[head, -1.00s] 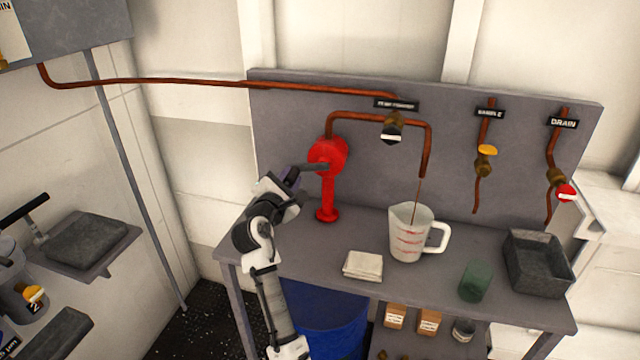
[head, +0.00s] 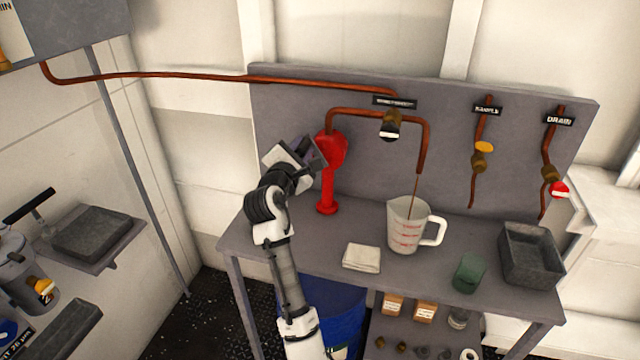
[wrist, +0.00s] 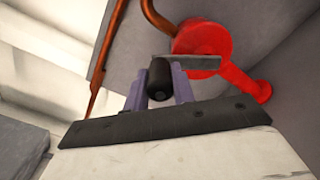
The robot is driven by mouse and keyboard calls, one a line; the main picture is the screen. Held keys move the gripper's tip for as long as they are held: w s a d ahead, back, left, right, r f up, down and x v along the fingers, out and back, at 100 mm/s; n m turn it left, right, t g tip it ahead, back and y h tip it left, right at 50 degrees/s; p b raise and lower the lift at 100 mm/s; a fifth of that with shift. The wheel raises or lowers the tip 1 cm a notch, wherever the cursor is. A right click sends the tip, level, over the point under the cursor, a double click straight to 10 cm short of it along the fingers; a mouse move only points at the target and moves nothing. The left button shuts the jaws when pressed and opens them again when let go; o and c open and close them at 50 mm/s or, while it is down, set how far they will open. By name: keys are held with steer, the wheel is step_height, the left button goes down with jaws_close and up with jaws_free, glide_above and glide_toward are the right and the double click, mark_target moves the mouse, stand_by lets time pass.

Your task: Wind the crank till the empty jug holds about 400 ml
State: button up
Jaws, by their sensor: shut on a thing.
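The red crank pump (head: 328,180) stands at the left of the bench, and its round red head also shows in the wrist view (wrist: 203,42). My gripper (head: 312,153) is at the pump's head. In the wrist view its fingers (wrist: 160,85) are closed around the dark crank handle (wrist: 160,76). The clear jug (head: 408,228) with red markings stands upright under the copper spout (head: 422,150). A thin brown stream falls from the spout into the jug. The liquid level inside is too small to read.
A folded white cloth (head: 361,257), a green cup (head: 469,273) and a grey tray (head: 530,256) are on the bench (head: 440,275). Valves labelled sample (head: 482,155) and drain (head: 556,185) are on the back panel. A blue barrel (head: 335,310) stands below.

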steer(key=s+d+f+b, duration=0.1)
steer(key=s+d+f, duration=0.2)
steer(key=d, duration=0.7)
steer(key=shift+s+d+f+b, duration=0.2)
steer(key=shift+d+f+b, duration=0.15)
steer(key=shift+f, duration=0.3)
steer(key=shift+a+f+b, duration=0.15)
steer(key=shift+f+b, duration=1.15)
steer(key=shift+f, duration=1.05)
steer(key=shift+d, duration=0.2)
jaws_close()
steer(key=shift+a, duration=0.25)
